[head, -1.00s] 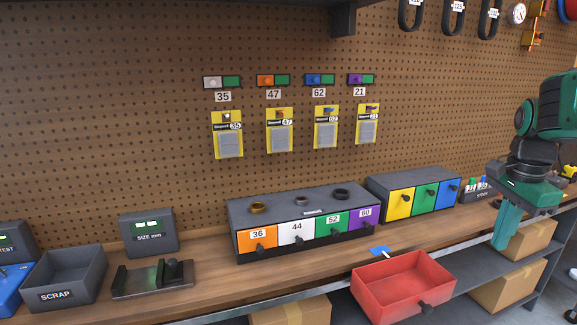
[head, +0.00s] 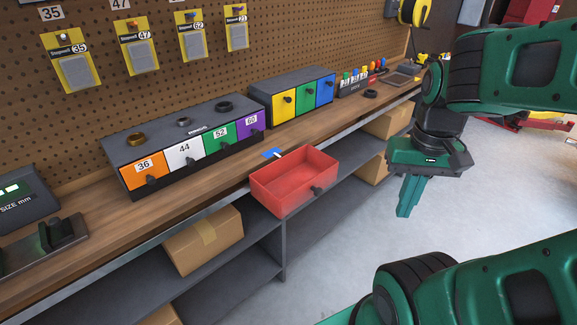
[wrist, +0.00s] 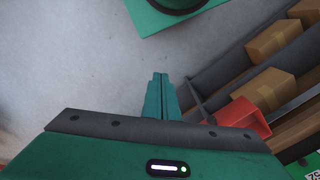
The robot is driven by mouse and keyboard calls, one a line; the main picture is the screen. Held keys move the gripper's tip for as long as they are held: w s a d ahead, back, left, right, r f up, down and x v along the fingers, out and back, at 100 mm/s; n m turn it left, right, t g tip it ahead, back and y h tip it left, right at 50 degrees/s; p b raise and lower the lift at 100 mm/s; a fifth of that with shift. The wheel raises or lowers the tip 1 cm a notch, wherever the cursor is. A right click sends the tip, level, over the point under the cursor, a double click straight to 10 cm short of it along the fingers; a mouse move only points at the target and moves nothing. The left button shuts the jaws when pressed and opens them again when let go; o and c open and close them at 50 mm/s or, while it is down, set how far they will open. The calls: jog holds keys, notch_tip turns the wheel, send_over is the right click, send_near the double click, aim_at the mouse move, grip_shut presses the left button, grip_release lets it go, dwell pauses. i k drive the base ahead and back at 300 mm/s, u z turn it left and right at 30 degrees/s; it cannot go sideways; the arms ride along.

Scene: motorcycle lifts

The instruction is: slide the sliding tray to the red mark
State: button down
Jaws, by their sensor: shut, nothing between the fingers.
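The red tray (head: 270,193), an open box with a dark knob (head: 318,190) on its front, sits at the front edge of the bench and juts out over it. It also shows in the wrist view (wrist: 240,114), to the right of the fingers. A blue mark (head: 270,153) with a small white pointer lies on the bench just behind the tray. I see no red mark. My gripper (head: 405,212) points down, shut and empty, in free air to the right of the tray and its knob, not touching them. Its closed fingers show in the wrist view (wrist: 160,78).
Behind the tray stand a drawer unit (head: 182,135) with orange, white, green and purple fronts and another (head: 292,92) with yellow, green and blue fronts. Cardboard boxes (head: 204,240) sit on the shelf below. The grey floor (head: 345,265) before the bench is open.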

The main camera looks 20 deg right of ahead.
aim_at(282, 186)
jog(key=k, duration=1)
jog(key=z, duration=1)
jog(key=i, duration=0.75)
jog(key=u, duration=1)
